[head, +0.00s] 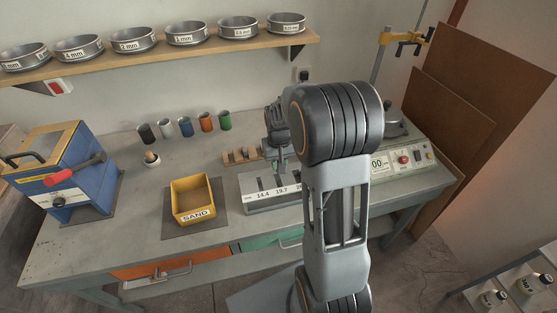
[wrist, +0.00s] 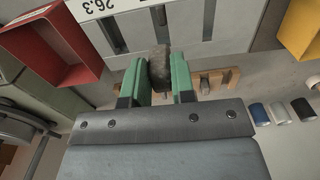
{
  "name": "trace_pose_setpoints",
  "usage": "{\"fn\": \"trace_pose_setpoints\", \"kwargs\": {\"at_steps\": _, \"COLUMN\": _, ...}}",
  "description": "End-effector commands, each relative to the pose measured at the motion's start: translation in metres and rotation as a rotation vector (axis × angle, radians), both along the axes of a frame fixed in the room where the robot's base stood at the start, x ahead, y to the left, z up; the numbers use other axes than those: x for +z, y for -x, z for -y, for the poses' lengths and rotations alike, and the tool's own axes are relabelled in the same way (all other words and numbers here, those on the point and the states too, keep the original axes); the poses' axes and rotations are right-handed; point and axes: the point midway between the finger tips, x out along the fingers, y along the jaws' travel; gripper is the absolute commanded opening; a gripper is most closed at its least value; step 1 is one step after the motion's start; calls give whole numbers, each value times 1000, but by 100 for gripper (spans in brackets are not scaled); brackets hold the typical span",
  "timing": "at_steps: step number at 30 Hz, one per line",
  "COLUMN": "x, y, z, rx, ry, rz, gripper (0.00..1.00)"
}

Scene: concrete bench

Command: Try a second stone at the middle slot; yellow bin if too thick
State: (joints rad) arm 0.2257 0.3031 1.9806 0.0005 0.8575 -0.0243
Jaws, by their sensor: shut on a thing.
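My gripper (wrist: 161,82) has green fingers and is shut on a rough grey-brown stone (wrist: 160,62). In the head view my gripper (head: 277,165) is small and partly behind my own arm, above the back of the slot gauge. The grey slot gauge (head: 262,205) is marked 14.4 and 19.7; its right end is hidden there. In the wrist view the gauge (wrist: 235,42) shows three dark slots and the mark 26.3. The stone is in line with the middle slot (wrist: 160,15), apart from its visible opening. The yellow bin (head: 195,216), marked SAND, stands left of the gauge.
A wooden rack (head: 240,157) with stones stands behind the gauge. A red bin (wrist: 62,50) is beside the gauge in the wrist view. Several coloured cups (head: 185,127) stand near the wall. A blue machine (head: 60,165) is left; a scale (head: 403,160) is right.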

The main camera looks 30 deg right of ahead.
Motion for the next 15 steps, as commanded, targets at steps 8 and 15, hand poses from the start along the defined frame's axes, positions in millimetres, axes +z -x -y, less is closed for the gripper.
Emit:
{"fn": "trace_pose_setpoints", "kwargs": {"at_steps": 8, "x": -13, "y": 0, "z": 0, "rx": 1, "ry": 0, "rz": 0, "gripper": 0}}
{"fn": "trace_pose_setpoints", "kwargs": {"at_steps": 15, "x": -27, "y": 0, "z": 1, "rx": -2, "ry": 0, "rz": 0, "gripper": 0}}
